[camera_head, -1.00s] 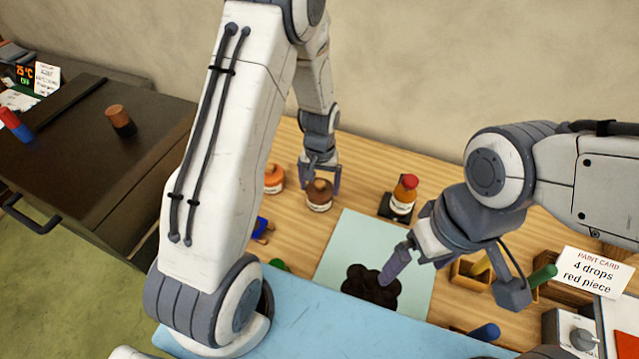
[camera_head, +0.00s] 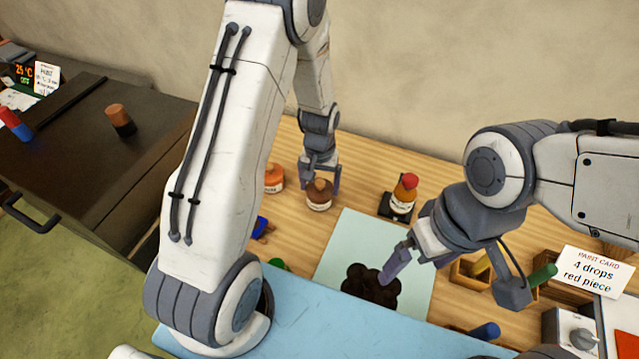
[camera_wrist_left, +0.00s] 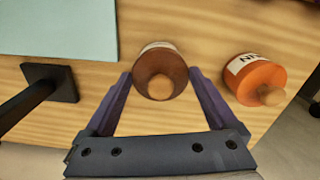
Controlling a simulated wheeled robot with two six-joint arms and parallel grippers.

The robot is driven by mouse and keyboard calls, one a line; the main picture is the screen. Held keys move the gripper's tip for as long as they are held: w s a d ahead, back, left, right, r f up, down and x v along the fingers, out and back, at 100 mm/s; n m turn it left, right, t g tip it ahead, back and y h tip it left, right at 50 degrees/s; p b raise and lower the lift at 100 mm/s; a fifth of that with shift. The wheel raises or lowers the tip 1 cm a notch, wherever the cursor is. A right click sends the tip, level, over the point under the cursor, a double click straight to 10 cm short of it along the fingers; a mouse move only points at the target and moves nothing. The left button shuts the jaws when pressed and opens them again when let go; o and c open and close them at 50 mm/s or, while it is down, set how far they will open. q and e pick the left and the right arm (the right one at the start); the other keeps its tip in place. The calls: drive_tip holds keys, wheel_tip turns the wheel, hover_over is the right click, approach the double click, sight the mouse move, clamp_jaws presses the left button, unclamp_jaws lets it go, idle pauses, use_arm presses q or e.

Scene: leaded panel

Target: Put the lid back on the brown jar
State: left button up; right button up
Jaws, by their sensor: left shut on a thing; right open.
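The brown jar (camera_head: 319,203) stands upright on the wooden table, with a white label on its side. Its brown lid with a round knob (camera_wrist_left: 160,85) sits on top of it, seen from above in the left wrist view; whether it is fully seated I cannot tell. My left gripper (camera_head: 320,181) is lowered over the jar, its two fingers on either side of the lid, shut on it. My right gripper (camera_head: 392,268) is open and empty above the dark flower-shaped piece (camera_head: 371,288) on the pale mat.
An orange jar (camera_wrist_left: 257,80) with a knobbed lid stands close beside the brown jar. The pale mat (camera_head: 350,235) lies in front. A paint card (camera_head: 594,272) stands far right.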

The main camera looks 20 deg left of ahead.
idle(0.4)
use_arm(q)
drive_tip(key=o, duration=1)
drive_tip(key=shift+r+p, duration=2.95)
drive_tip(key=shift+r, duration=0.6)
clamp_jaws()
